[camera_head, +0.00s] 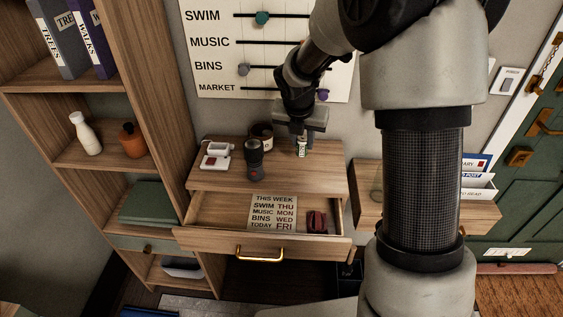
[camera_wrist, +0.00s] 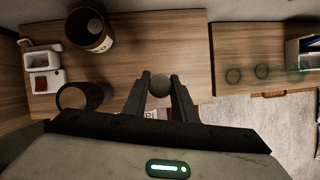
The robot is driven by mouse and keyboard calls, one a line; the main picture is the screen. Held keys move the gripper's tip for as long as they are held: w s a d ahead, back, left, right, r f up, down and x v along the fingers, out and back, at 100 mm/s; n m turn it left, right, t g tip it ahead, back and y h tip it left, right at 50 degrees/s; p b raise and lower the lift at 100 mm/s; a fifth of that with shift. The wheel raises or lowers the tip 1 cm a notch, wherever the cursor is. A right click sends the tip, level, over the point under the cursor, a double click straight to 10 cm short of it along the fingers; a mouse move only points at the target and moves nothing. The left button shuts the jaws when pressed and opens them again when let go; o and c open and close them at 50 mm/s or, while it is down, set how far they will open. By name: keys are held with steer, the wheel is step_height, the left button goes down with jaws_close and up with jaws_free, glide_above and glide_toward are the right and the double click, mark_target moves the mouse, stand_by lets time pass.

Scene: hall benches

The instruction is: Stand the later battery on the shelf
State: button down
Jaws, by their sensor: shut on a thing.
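A small white and green battery (camera_head: 301,147) is upright below my gripper (camera_head: 299,134), over the right part of the wooden bench top (camera_head: 318,172). My gripper is shut on it. In the wrist view the battery's round grey end (camera_wrist: 161,85) shows between the two fingers (camera_wrist: 161,90). I cannot tell whether its lower end touches the wood. No second battery is clearly visible. A tall wooden bookcase (camera_head: 154,95) with several shelves stands at the left, and a smaller wooden wall shelf (camera_head: 366,205) is at the right, partly hidden by my arm.
A dark torch (camera_head: 254,160), a white device with a red part (camera_head: 214,161) and a dark-rimmed pot (camera_head: 262,136) stand left of the battery. The open drawer (camera_head: 205,213) holds a weekly list (camera_head: 273,213) and a red item (camera_head: 316,221).

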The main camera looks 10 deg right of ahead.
step_height(320, 180, down, 9)
steer(key=shift+r+b, duration=0.1)
steer(key=shift+b, duration=0.5)
steer(key=shift+r, duration=0.1)
steer(key=c, duration=1.5)
jaws_free()
steer(key=shift+o, duration=0.3)
